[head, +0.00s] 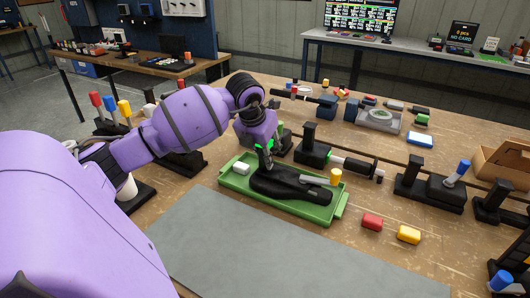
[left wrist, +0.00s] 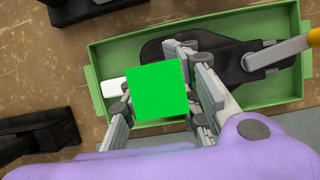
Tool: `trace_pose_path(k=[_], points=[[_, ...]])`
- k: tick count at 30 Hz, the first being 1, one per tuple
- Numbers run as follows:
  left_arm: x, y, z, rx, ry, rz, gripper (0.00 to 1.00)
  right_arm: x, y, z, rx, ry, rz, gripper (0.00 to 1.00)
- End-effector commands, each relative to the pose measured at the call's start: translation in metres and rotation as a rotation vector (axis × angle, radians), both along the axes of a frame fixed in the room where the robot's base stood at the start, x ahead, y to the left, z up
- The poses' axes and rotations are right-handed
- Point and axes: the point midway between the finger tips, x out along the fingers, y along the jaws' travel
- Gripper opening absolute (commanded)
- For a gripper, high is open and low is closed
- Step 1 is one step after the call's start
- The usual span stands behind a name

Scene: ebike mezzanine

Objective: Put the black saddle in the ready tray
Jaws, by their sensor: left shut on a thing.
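The black saddle (head: 290,190) lies low in the green tray (head: 262,203) on the workbench, within its rim in the head view. In the left wrist view the saddle (left wrist: 228,50) spans the right part of the tray (left wrist: 200,15). My left gripper (head: 266,167) reaches down into the tray and is shut on the saddle near its left end. The left fingers (left wrist: 193,58) also show there, partly hidden by a flat green square. Whether the saddle touches the tray floor cannot be told. My right gripper is not in view.
A white block (head: 241,168) sits at the tray's left end. A grey bar and yellow piece (head: 335,176) are at its right. Red (head: 372,222) and yellow (head: 408,235) blocks lie right of the tray. Black fixtures (head: 312,150) stand behind; a grey mat (head: 270,250) in front is clear.

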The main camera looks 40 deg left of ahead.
Motion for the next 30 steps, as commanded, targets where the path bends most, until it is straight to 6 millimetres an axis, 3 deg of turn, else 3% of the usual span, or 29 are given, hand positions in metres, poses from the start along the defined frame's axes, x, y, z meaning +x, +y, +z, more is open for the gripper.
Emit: trace_pose_path(k=[6, 7, 11, 23, 30], points=[[0.001, 0.000, -0.003, 0.001, -0.003, 0.000, 0.00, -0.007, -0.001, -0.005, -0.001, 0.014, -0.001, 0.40], [0.000, 0.000, -0.004, 0.001, 0.001, 0.000, 0.32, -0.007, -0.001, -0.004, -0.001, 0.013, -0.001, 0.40], [0.000, 0.000, -0.003, 0.000, 0.001, 0.000, 0.49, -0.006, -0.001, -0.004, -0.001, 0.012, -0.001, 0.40], [0.000, 0.000, 0.004, 0.000, -0.002, 0.000, 0.49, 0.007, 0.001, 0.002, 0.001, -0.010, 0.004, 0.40], [-0.017, -0.003, 0.043, 0.006, -0.002, 0.000, 0.49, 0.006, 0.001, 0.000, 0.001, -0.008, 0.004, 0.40]])
